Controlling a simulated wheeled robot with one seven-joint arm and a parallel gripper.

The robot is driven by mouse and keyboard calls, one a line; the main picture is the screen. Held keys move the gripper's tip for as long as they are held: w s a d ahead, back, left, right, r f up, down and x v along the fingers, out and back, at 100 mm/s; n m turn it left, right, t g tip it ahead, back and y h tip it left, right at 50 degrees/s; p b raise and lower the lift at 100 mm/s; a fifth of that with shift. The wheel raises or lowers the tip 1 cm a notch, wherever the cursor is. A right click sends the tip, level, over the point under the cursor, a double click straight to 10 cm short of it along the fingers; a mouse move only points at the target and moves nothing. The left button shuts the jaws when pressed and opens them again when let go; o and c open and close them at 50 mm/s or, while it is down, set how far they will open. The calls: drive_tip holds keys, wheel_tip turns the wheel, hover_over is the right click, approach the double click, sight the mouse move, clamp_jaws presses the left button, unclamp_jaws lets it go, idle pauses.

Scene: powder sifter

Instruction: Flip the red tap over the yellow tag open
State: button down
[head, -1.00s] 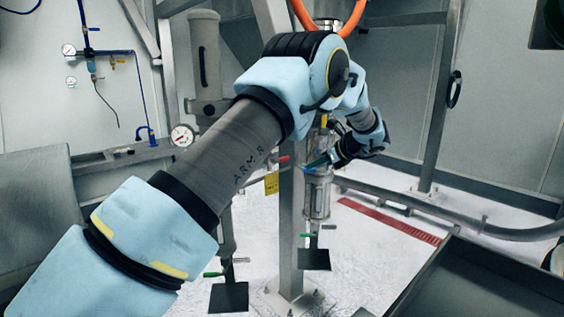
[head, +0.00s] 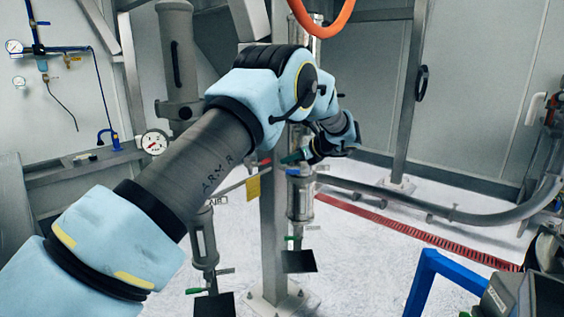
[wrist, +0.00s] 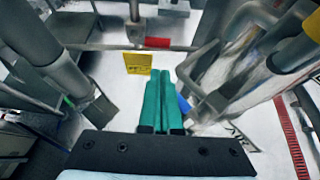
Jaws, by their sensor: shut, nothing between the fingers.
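The red tap (head: 264,162) is on a thin horizontal pipe, above the yellow tag (head: 253,188). In the wrist view the red tap handle (wrist: 157,43) lies sideways along the pipe, and the yellow tag (wrist: 138,63) hangs below it. My gripper (head: 285,158) is just right of the red tap in the head view. Its teal fingers (wrist: 159,74) are pressed together, empty, and point toward the tap and tag. The tips look apart from the handle; the exact gap cannot be told.
A steel post (head: 273,235) stands right by the tap. A clear cylinder (head: 300,200) with a green tap below is beside my gripper. A pressure gauge (head: 154,142) is at left. A blue frame (head: 432,272) stands at the right front. White floor is open between.

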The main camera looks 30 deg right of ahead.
sight(265, 162)
drive_tip(key=p+x, duration=0.2)
drive_tip(key=x, duration=0.6)
drive_tip(key=shift+w, duration=0.2)
